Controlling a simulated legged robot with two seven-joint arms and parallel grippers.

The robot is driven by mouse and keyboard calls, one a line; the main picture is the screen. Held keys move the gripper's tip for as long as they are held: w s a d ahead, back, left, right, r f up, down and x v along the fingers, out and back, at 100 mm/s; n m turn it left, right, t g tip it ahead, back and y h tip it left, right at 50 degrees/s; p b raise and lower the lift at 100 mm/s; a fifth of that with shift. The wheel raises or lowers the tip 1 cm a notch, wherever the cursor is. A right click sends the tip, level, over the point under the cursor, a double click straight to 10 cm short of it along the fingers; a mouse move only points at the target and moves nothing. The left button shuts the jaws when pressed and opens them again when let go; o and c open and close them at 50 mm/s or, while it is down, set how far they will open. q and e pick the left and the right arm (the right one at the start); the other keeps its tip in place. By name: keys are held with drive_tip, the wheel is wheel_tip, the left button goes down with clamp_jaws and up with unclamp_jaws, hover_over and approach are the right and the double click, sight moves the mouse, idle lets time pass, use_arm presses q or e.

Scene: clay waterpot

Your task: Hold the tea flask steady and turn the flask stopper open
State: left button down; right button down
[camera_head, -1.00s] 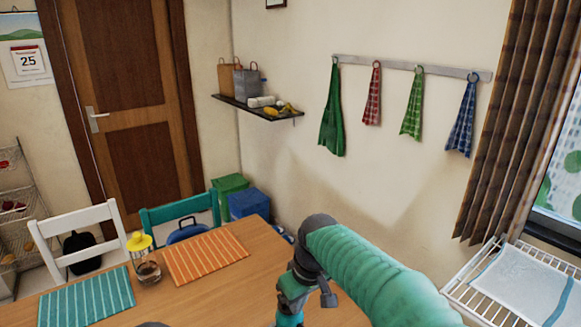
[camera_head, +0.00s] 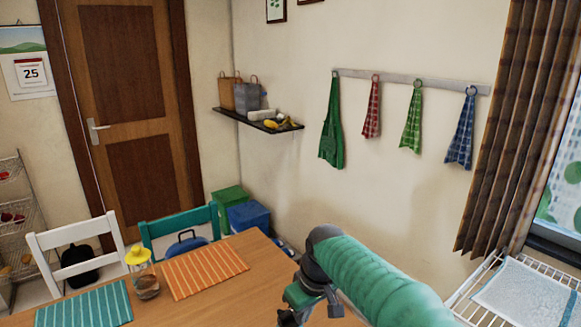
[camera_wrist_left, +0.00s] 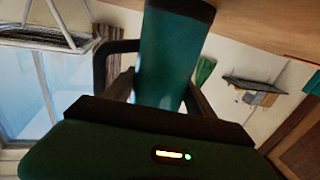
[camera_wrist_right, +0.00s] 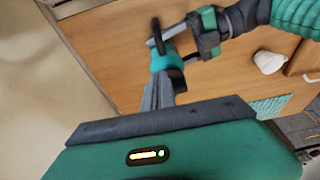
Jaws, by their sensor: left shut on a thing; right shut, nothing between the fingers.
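The tea flask (camera_wrist_left: 172,60) is a teal cylinder with a dark band at one end and a dark handle (camera_wrist_left: 101,65) on its side. My left gripper (camera_wrist_left: 163,92) is shut on its body in the left wrist view. In the right wrist view, the flask (camera_wrist_right: 165,60) shows as a small teal shape beside the left gripper (camera_wrist_right: 172,40). My right gripper (camera_wrist_right: 160,95) is shut and empty, its fingertips close to the flask; I cannot tell whether they touch. I cannot make out the stopper clearly. The head view shows neither flask nor left gripper.
A wooden table (camera_head: 225,300) holds an orange striped mat (camera_head: 205,272), a teal mat (camera_head: 85,305) and a yellow-topped jar (camera_head: 143,275). A white mug (camera_wrist_right: 268,62) shows in the right wrist view. A white wire rack (camera_head: 480,285) stands at right.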

drive_tip(key=shift+s+d, duration=0.1)
approach(295, 324)
drive_tip(key=d, duration=0.1)
drive_tip(key=shift+w+r, duration=0.25)
drive_tip(key=shift+w, duration=0.2)
drive_tip(key=shift+s+a+f, duration=0.35)
drive_tip(key=shift+a+f, duration=0.05)
drive_tip(key=shift+f, duration=0.6)
drive_tip(key=shift+s+a+f, duration=0.35)
drive_tip(key=shift+a+f, duration=0.05)
drive_tip(key=shift+f, duration=0.65)
drive_tip(key=shift+s+a+f, duration=0.35)
drive_tip(key=shift+a+f, duration=0.05)
drive_tip(key=shift+f, duration=0.6)
drive_tip(key=shift+w+a, duration=0.15)
drive_tip(key=shift+w, duration=0.45)
drive_tip(key=shift+d, duration=0.3)
